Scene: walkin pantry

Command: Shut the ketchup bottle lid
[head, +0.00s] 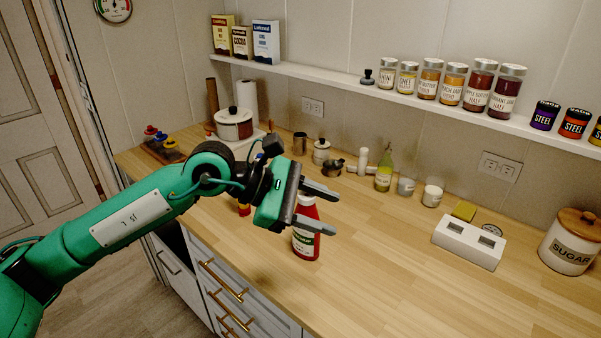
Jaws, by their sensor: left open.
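A red ketchup bottle (306,242) with a pale label stands upright on the wooden counter, near its front edge. My left gripper (328,210) is open, its two grey fingers pointing right. It is at the height of the bottle's top, and one finger crosses in front of the bottle's upper part. The gripper hides part of the bottle's top, so I cannot tell how the lid stands. I cannot tell whether a finger touches the bottle. My right gripper is not in view.
The wooden counter (370,275) is clear right of the bottle. A white block-shaped item (468,243) and a sugar canister (569,242) stand further right. Several small containers and a green bottle (384,170) line the back. A shelf (340,84) with jars runs above.

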